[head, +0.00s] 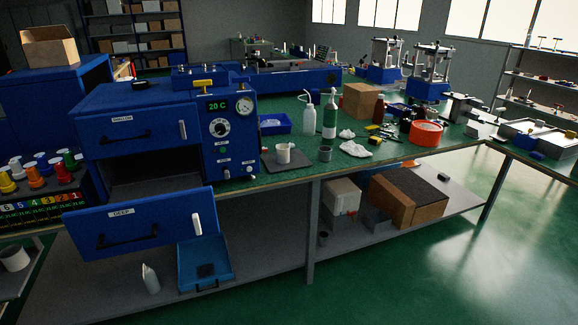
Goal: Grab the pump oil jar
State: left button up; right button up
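No label reading pump oil can be made out, so I cannot tell which container is the pump oil jar. Neither of my grippers is in view.
A blue oven cabinet (150,100) stands at left, its front marked DEEP (150,225) jutting out. Crumpled white cloths (355,149), a cardboard box (360,101) and a blue tray (275,124) crowd the bench. The lower shelf holds boxes (405,195). The green floor at right is clear.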

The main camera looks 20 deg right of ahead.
aim_at(283, 154)
jog(key=z, duration=1)
jog(key=i, duration=1.2)
jog(key=u, duration=0.25)
